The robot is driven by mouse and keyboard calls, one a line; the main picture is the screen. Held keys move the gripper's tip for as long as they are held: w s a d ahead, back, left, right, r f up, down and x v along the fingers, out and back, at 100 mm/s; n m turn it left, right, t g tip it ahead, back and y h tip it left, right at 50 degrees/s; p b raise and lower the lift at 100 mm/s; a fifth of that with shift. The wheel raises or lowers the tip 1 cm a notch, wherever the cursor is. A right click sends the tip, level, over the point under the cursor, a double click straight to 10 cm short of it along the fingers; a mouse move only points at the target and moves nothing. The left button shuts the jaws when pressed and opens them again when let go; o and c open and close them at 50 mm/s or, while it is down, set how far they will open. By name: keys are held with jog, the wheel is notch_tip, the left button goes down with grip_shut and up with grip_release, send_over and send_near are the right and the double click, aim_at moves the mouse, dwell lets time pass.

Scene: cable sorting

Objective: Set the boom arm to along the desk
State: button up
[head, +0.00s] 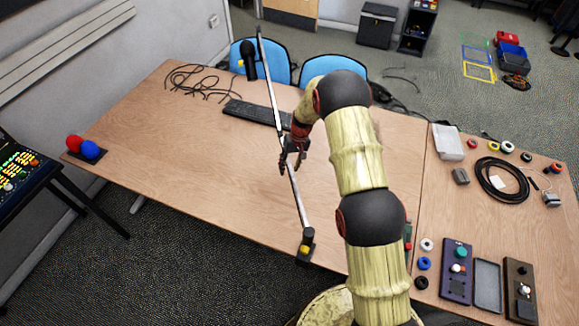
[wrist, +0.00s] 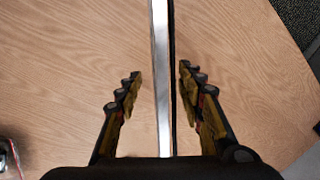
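The boom arm (head: 297,195) is a long thin silver and black bar. It runs from a dark base with a yellow top (head: 305,248) at the desk's front edge across the desk to the far side. A black microphone (head: 248,62) hangs near its far end. My gripper (head: 291,166) is at the middle of the bar, over the desk (head: 210,160). In the wrist view my gripper (wrist: 160,76) is open, with one finger on each side of the boom arm (wrist: 160,40) and gaps showing between. Its height relative to the bar is hard to tell.
A black keyboard (head: 256,113) and loose black cables (head: 195,82) lie on the far side. Red and blue foam balls (head: 82,147) sit at the left end. The right-hand table holds a coiled cable (head: 503,180) and control boxes (head: 457,268). The desk's left middle is clear.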

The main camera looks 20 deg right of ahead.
jog(key=shift+c, duration=0.4)
grip_shut()
dwell(0.4)
